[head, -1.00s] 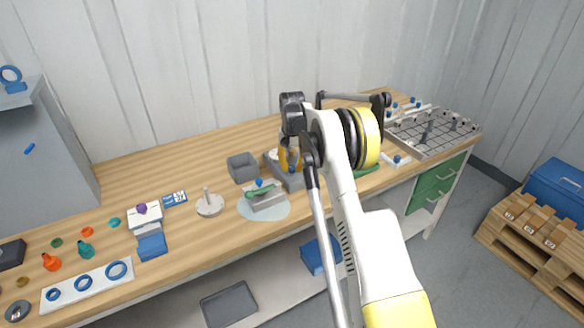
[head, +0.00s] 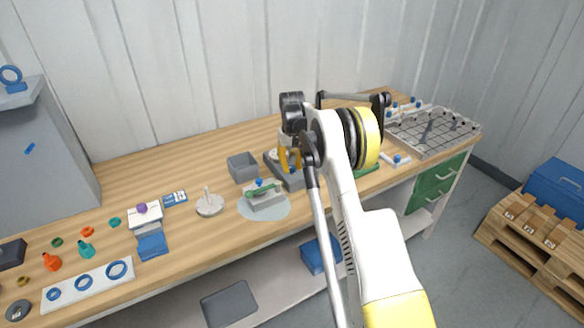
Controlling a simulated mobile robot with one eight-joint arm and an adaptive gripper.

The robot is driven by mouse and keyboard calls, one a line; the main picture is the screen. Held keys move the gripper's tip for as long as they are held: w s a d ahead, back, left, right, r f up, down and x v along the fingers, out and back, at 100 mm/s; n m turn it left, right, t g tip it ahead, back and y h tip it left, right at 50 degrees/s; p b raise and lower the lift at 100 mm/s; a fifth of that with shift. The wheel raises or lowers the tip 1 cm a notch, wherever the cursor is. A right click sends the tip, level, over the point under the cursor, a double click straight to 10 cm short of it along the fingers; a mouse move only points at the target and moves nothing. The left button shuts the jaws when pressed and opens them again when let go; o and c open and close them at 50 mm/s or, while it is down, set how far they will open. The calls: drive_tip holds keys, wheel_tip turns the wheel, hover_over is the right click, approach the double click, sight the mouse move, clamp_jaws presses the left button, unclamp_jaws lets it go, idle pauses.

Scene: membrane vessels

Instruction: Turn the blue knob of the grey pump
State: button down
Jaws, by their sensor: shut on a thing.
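The grey pump (head: 272,163) stands on the bench in the middle of the head view, partly behind my arm. My gripper (head: 290,163), with orange-yellow fingers, is down at the top of the pump and shut on its blue knob. The fingers and my arm's dark joint hide the knob, so its angle cannot be seen.
Close by on the left, a light grey block with a blue knob and green part (head: 266,198) sits on a pale round mat (head: 247,209). A grey open box (head: 242,167) stands behind it. A wire-grid tray (head: 430,132) is at the right.

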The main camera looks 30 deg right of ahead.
sight(292, 167)
drive_tip(key=c, duration=1.2)
unclamp_jaws()
drive_tip(key=shift+o, duration=0.2)
wheel_tip(292, 167, up, 12)
